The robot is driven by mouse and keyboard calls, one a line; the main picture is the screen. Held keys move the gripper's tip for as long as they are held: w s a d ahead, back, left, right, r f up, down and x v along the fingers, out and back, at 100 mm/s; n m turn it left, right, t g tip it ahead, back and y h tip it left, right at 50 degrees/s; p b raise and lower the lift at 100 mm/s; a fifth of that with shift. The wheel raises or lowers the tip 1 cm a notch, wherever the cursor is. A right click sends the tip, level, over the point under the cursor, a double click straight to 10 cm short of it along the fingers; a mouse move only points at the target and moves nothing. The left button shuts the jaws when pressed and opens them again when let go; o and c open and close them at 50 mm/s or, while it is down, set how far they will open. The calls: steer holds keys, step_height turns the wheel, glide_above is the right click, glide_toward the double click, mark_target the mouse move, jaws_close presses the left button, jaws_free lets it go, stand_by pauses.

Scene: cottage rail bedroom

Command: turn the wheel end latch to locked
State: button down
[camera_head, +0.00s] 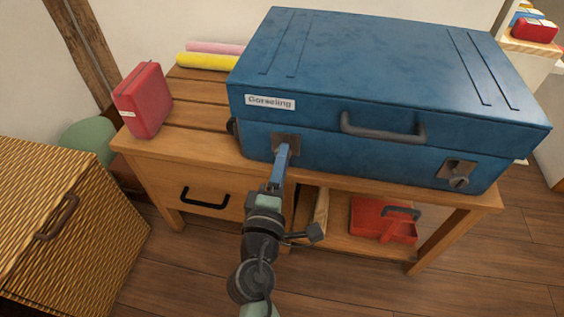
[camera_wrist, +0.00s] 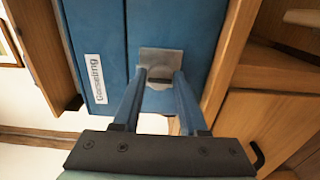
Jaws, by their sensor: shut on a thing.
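A blue suitcase (camera_head: 390,60) lies flat and closed on a wooden bench. A dark round part, likely a wheel (camera_head: 232,127), shows at its left end. The latch near that end has a metal plate (camera_head: 289,138) on the front face; the plate also shows in the wrist view (camera_wrist: 160,56). My gripper (camera_head: 282,153) is shut on this latch's turning piece, with blue fingers on either side of it in the wrist view (camera_wrist: 160,80). The fingers mostly hide the piece, so I cannot tell its angle. The other latch (camera_head: 458,174) is at the right, with a round knob visible.
The suitcase handle (camera_head: 382,130) sits between the latches. A red box (camera_head: 143,100) and rolled yellow and pink items stand left on the bench (camera_head: 195,149). A red case (camera_head: 381,220) lies on the lower shelf. A wicker chest (camera_head: 70,220) stands at the left.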

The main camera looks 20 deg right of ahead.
steer(key=shift+c, duration=2.4)
jaws_free()
steer(key=p+v, duration=0.1)
steer(key=v, duration=1.2)
steer(key=shift+p, duration=0.3)
